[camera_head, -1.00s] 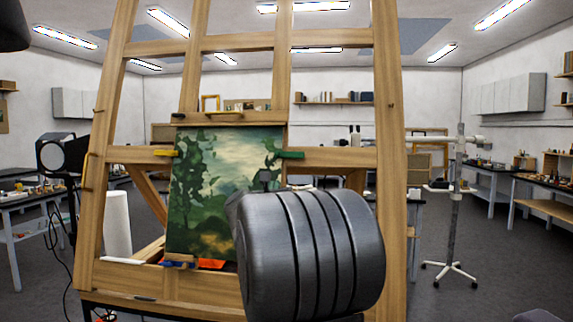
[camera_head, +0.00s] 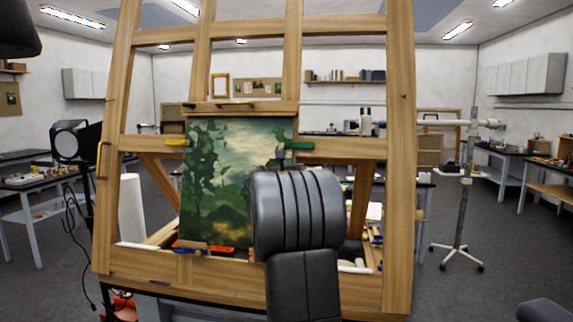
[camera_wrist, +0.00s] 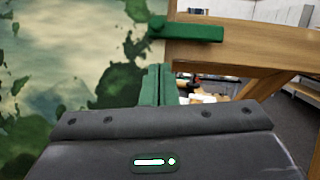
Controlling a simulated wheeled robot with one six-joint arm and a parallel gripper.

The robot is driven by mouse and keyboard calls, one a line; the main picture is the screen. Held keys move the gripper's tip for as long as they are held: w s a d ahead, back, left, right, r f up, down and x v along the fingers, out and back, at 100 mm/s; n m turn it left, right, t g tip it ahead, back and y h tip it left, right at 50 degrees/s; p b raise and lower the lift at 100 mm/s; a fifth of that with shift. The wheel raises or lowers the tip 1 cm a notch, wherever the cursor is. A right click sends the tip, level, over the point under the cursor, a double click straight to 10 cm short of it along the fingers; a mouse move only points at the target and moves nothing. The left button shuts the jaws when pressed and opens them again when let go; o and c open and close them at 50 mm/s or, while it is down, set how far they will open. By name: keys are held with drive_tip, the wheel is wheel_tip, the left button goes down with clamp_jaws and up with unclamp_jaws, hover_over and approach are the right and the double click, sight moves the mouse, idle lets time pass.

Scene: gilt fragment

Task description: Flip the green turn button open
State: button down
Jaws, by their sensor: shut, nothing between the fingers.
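The green turn button (camera_head: 299,145) lies level on the easel's right crossbar, its left end at the painting's right edge. In the wrist view the green turn button (camera_wrist: 190,32) shows a rounded knob at its left end, which overlaps the painting (camera_wrist: 60,60), and a bar reaching right along the wood. My gripper (camera_wrist: 158,70) has its green fingers together and empty, just below the button's left part in that view, with a gap between. The painting (camera_head: 215,170) stands upright in the easel. In the head view my arm hides the gripper and the painting's lower right.
The wooden easel (camera_head: 401,150) frames the work, with open gaps between its bars. A yellow turn button (camera_head: 177,142) sits at the painting's left edge. A lamp (camera_head: 70,142) stands at left, and a white wheeled stand (camera_head: 462,200) at right.

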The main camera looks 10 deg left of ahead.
sight(289, 147)
drive_tip(key=r+p, duration=0.1)
drive_tip(key=w+r+p, duration=0.1)
drive_tip(key=r, duration=0.1)
drive_tip(key=shift+a, duration=0.2)
drive_tip(key=shift+w+r, duration=0.1)
drive_tip(key=shift+w, duration=0.15)
drive_tip(key=shift+r+m, duration=0.1)
drive_tip(key=shift+m, duration=0.2)
drive_tip(key=shift+h, duration=0.4)
